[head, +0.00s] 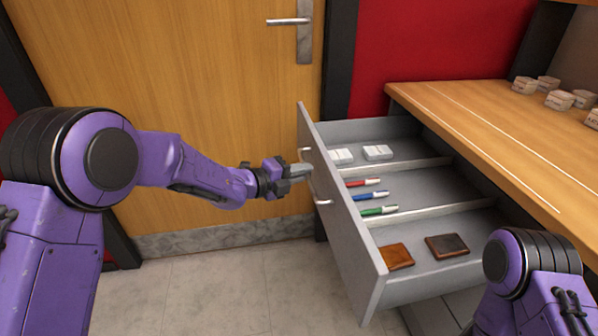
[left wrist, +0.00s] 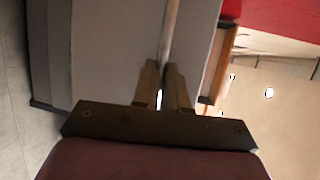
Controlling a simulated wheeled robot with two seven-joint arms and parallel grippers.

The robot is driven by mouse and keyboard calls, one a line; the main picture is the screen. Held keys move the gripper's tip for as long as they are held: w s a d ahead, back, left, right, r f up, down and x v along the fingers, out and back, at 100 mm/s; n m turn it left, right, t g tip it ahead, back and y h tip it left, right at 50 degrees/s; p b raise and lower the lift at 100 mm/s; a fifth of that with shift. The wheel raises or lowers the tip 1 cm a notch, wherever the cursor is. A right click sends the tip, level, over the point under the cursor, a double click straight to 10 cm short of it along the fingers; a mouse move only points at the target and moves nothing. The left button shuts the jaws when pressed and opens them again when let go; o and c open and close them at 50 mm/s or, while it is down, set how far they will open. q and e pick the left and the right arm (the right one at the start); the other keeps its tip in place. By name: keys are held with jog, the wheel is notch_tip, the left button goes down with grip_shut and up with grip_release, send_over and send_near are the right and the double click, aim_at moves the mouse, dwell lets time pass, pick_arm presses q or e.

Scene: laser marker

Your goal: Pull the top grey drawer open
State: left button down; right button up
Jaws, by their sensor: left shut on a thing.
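The top grey drawer (head: 345,215) stands pulled out from under the wooden counter, its inside showing. Its front carries metal handles; one handle (head: 323,202) shows in the head view. My left gripper (head: 303,171) is at the outer face of the drawer front, near its far end. In the left wrist view the fingers of my left gripper (left wrist: 163,88) are closed around a metal handle bar (left wrist: 170,35). My right arm shows at the lower right of the head view, but its gripper is out of the picture.
The drawer holds white boxes (head: 377,152), red, blue and green markers (head: 370,196), and brown and dark wallets (head: 447,246) in separate compartments. Several small containers (head: 560,99) stand on the counter (head: 480,125). A wooden door (head: 200,70) is behind my left arm. The floor before the drawer is clear.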

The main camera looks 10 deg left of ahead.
pick_arm(q)
jog(key=shift+s+f, duration=0.1)
jog(key=c, duration=1.2)
grip_release()
jog(key=v, duration=1)
jog(key=shift+s+a, duration=0.15)
jog(key=shift+a, duration=0.05)
